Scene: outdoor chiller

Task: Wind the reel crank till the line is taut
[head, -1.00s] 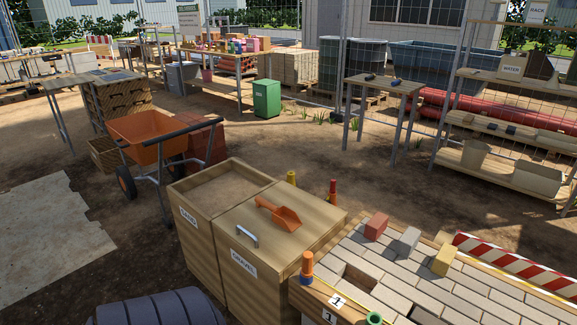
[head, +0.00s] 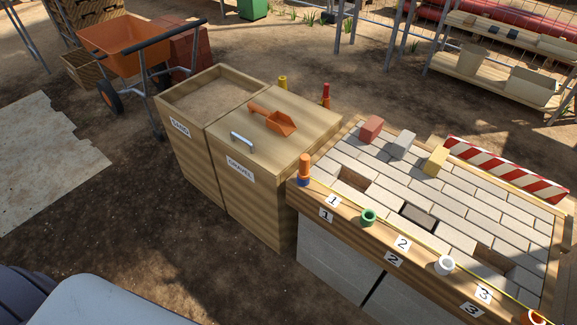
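No reel crank can be made out for certain in the head view. A thin yellow line (head: 345,199) runs along the front edge of the paved workbench (head: 350,222). It starts near an orange and blue post (head: 304,169) at the bench's left corner and goes toward the lower right. An orange and white part (head: 533,317) is cut off at the bottom right corner, so I cannot tell what it is. Whether the line is slack is too small to tell. Neither of my grippers is in view.
Red, grey and yellow blocks stand on the pavers. A green ring (head: 368,216) and a white cup (head: 444,265) sit along the front edge. Sand and gravel bins (head: 255,200), with an orange scoop (head: 275,120) on top, stand left. A wheelbarrow (head: 125,42) is behind.

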